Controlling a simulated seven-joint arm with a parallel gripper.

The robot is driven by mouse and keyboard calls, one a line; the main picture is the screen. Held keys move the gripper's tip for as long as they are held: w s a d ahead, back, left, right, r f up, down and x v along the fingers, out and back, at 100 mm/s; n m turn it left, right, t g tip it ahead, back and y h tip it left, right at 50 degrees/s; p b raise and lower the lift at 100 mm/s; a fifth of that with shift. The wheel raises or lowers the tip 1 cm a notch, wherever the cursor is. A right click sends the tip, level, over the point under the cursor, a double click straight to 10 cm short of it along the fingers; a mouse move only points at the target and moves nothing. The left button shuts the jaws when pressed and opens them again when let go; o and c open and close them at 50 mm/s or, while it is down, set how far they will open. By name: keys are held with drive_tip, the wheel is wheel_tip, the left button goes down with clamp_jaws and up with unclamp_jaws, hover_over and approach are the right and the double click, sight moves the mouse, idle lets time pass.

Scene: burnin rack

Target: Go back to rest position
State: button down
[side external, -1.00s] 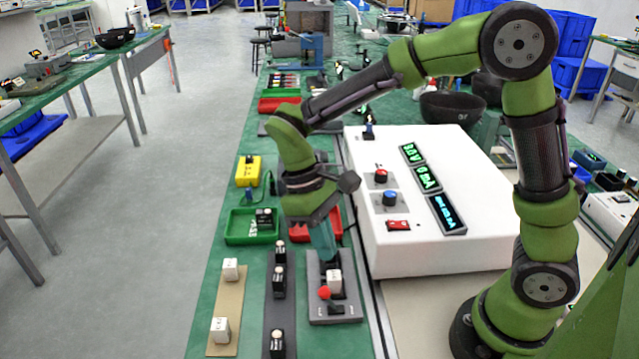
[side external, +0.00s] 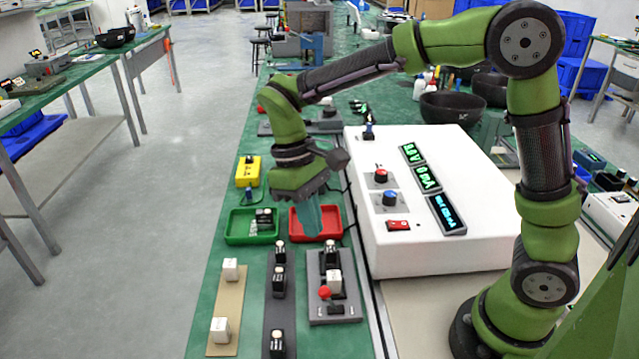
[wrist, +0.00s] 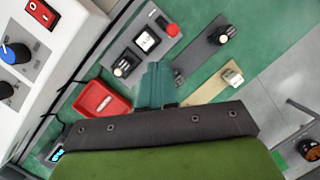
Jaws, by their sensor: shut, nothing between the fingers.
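My gripper (side external: 309,218) is shut and empty, its teal fingers pointing down above the red tray (side external: 330,233). It hangs clear of the bench, behind the grey fixture (side external: 349,310). The fixture holds a dark block (side external: 330,254), a white block (side external: 334,281) and a red-knobbed lever (side external: 325,293). In the wrist view the shut fingers (wrist: 155,88) show beside the red tray (wrist: 98,100), with the fixture beyond.
A white power unit (side external: 440,230) with lit displays stands right of the gripper. A green tray (side external: 240,238) holds dark blocks. A dark strip (side external: 279,315) and a tan strip (side external: 232,305) carry blocks at the front. A yellow box (side external: 247,170) sits further back.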

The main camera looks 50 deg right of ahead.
drive_tip(key=s+d+r+m+t+y, duration=0.1)
drive_tip(key=s+d+r+m+t, duration=0.5)
drive_tip(key=s+d+t, duration=0.3)
drive_tip(key=shift+s+r+t+y, duration=0.3)
drive_tip(key=shift+r+t+y, duration=0.1)
drive_tip(key=shift+r+t, duration=0.45)
